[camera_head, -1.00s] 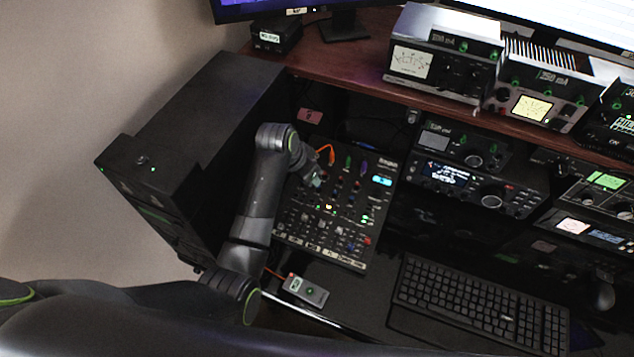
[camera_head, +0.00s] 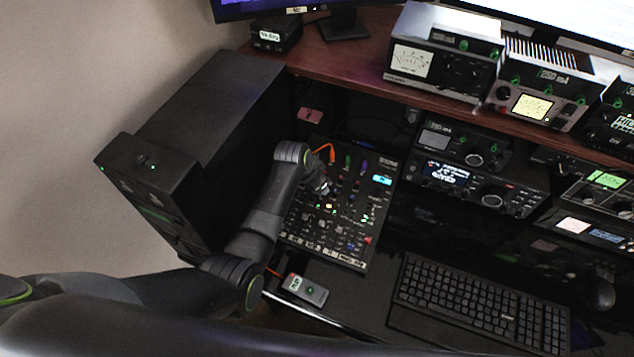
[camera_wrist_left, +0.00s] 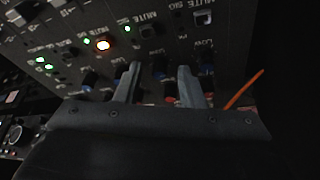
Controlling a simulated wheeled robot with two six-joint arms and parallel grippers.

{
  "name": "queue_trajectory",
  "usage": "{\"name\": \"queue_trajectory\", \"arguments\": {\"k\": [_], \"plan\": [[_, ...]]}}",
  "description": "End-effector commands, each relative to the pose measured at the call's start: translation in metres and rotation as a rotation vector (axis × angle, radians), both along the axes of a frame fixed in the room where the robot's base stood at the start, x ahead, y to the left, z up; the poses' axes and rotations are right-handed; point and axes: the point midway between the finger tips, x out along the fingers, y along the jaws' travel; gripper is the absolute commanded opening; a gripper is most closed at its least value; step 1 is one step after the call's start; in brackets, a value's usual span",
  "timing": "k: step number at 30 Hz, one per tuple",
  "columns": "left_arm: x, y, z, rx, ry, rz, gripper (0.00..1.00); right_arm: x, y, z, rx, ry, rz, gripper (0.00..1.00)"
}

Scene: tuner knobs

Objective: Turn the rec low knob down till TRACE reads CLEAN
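The mixer panel (camera_head: 345,235) lies tilted on the desk, with rows of small knobs and a lit cyan display (camera_head: 381,180) too small to read. My left gripper (camera_head: 324,188) is over the mixer's upper left knobs. In the left wrist view, my left gripper (camera_wrist_left: 158,68) is open, its two fingers apart at the row marked LOW. Other blue knobs (camera_wrist_left: 90,79) sit in the same row. I cannot read which knob is rec low. My right gripper is not in view.
An orange cable (camera_head: 331,152) plugs in at the mixer's top, and it shows beside the right finger in the wrist view (camera_wrist_left: 245,90). The keyboard (camera_head: 480,305) and radio (camera_head: 475,185) are to the right.

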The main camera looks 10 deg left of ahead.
Motion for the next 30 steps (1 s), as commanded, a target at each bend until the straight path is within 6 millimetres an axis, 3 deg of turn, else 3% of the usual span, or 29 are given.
{"name": "queue_trajectory", "arguments": {"k": [2,10,20,30], "plan": [[0.000,0.000,0.000,0.000,0.000,0.000,0.36,0.000,0.000,0.000,0.000,0.001,0.000,0.36],[0.000,0.000,0.000,0.000,0.000,0.000,0.00,-0.001,0.000,0.000,0.000,0.001,0.000,0.36],[0.000,0.000,0.002,-0.003,0.002,0.029,0.00,-0.001,0.000,0.004,0.000,0.002,0.000,0.36],[-0.001,-0.001,0.004,-0.023,0.007,0.232,0.00,-0.001,0.001,0.025,0.001,0.002,-0.001,0.36]]}}
